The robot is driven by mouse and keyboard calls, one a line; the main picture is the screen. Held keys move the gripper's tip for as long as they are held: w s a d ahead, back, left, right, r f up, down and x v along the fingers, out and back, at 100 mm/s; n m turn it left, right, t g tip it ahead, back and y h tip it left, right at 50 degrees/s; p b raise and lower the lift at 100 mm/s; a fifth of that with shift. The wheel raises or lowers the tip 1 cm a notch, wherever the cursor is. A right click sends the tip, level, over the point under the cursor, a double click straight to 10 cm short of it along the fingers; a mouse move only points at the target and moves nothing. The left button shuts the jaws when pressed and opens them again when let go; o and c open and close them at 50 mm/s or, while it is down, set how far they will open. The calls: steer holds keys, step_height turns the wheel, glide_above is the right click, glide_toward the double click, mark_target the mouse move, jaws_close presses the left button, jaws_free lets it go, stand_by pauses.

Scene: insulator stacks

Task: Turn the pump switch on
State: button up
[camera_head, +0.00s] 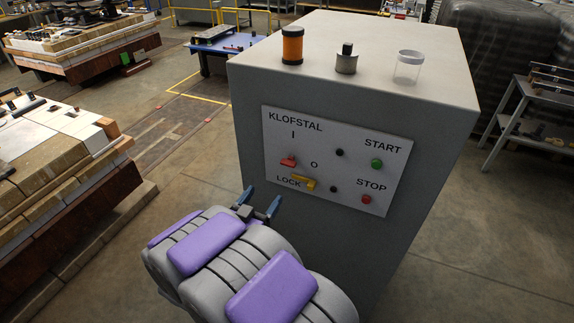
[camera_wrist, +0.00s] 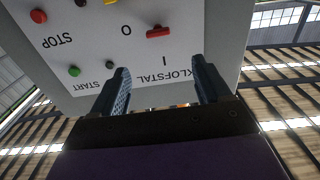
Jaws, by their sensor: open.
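The pump switch is a small red handle (camera_head: 288,161) on the white KLOFSTAL panel (camera_head: 335,150) of a grey cabinet. It sits below the "I" mark and left of the "O" mark. In the wrist view, where the panel appears upside down, the red switch (camera_wrist: 157,32) lies beyond the fingertips. A yellow lock piece (camera_head: 304,183) is just below it, beside the word LOCK. My gripper (camera_head: 258,203) is open and empty, in front of the panel's lower left and apart from the switch. Its two blue fingers (camera_wrist: 163,75) are spread in the wrist view.
A green START button (camera_head: 377,163) and a red STOP button (camera_head: 366,199) are at the panel's right. An orange-and-black cylinder (camera_head: 292,46), a metal piece (camera_head: 346,60) and a clear cup (camera_head: 409,67) stand on the cabinet.

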mark_target(286, 165)
steer(key=b+x, duration=0.2)
steer(key=x, duration=1.3)
steer(key=shift+s+d+f, duration=0.1)
steer(key=shift+f, duration=0.05)
steer(key=shift+w+d+b, duration=0.25)
steer(key=shift+w+b, duration=0.1)
steer(key=shift+w, duration=0.35)
steer(key=c, duration=1)
